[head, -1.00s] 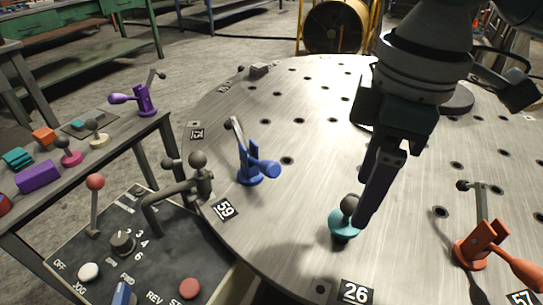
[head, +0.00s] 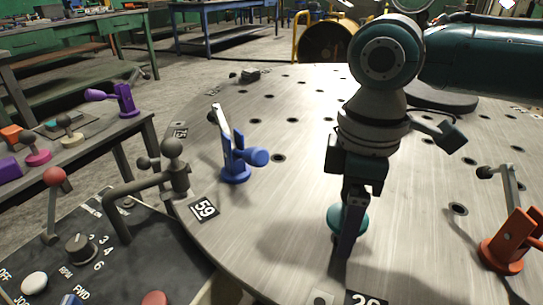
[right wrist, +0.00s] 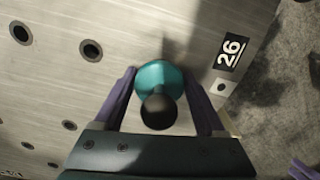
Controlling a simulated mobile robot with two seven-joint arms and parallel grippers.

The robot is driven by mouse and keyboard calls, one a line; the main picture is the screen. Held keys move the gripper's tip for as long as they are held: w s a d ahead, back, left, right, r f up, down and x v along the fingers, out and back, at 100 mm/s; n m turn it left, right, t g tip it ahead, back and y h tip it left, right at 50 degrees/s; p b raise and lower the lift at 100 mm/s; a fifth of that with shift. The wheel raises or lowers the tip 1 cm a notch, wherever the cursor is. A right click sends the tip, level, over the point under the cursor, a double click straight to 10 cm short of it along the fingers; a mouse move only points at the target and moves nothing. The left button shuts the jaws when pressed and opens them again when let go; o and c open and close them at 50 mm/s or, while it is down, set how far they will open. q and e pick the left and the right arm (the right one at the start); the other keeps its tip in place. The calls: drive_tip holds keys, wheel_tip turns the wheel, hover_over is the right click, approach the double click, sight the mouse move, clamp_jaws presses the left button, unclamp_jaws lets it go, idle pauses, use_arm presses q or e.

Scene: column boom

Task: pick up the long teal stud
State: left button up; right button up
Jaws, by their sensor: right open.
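The long teal stud (head: 361,222) stands on the round metal table near its front edge, with a teal disc and a dark ball knob on top. My right gripper (head: 346,250) points down at it, and its finger hides part of the stud in the head view. In the right wrist view the stud's teal disc (right wrist: 158,72) lies between the two purple fingers of the open gripper (right wrist: 161,84), with a finger on either side. I cannot tell whether the fingers touch it. My left gripper is not in view.
A blue clamp (head: 236,165) stands to the left on the round table (head: 290,200), and an orange clamp (head: 508,240) to the right. A control panel (head: 120,255) with levers and knobs adjoins at the left front. The table between the clamps is mostly bare.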

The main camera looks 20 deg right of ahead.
drive_tip(key=shift+f, duration=0.2)
drive_tip(key=c, duration=1)
drive_tip(key=shift+r, duration=0.1)
wheel_tip(320, 180, up, 20)
drive_tip(key=p, duration=0.6)
